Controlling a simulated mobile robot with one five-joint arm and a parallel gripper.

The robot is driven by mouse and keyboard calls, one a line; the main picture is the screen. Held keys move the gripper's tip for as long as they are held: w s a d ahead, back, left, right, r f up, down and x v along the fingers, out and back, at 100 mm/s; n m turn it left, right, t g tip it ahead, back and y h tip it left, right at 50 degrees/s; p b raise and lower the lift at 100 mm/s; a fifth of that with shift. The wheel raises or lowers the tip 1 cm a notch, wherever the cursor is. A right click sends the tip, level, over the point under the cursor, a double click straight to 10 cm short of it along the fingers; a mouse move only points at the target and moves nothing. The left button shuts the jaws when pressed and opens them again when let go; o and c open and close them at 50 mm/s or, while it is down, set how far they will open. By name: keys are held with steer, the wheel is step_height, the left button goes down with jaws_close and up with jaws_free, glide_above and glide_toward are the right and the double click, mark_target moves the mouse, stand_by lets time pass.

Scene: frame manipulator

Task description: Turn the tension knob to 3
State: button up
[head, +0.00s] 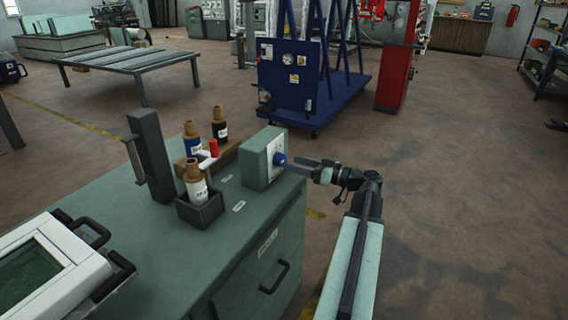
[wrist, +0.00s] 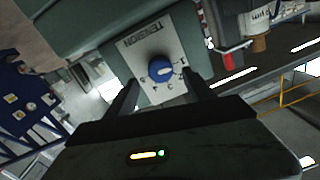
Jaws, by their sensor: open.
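The tension knob is a round blue knob (wrist: 158,70) on a white plate (wrist: 143,50) marked TENSION, with small numbers around it. The wrist view is turned, so the lettering appears upside down. The knob (head: 279,159) also shows in the head view, on the right face of a pale green box (head: 257,160). My gripper (wrist: 161,80) is open, its two fingers pointing at the plate with the knob in the gap between their tips. I cannot tell whether the tips reach around it or touch it. The number it points to is too small to tell.
The box stands at the edge of a green cabinet top (head: 140,235). Labelled spools (head: 196,185), a dark upright post (head: 150,160) and a white-framed screen unit (head: 45,265) share that top. A blue wheeled rack (head: 290,80) stands behind on open floor.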

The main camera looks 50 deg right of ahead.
mark_target(283, 160)
steer(key=x, duration=0.3)
steer(key=shift+w+a, duration=0.15)
steer(key=shift+w, duration=0.2)
steer(key=c, duration=1.3)
steer(key=shift+a, duration=0.2)
jaws_close()
steer(key=shift+d, duration=0.15)
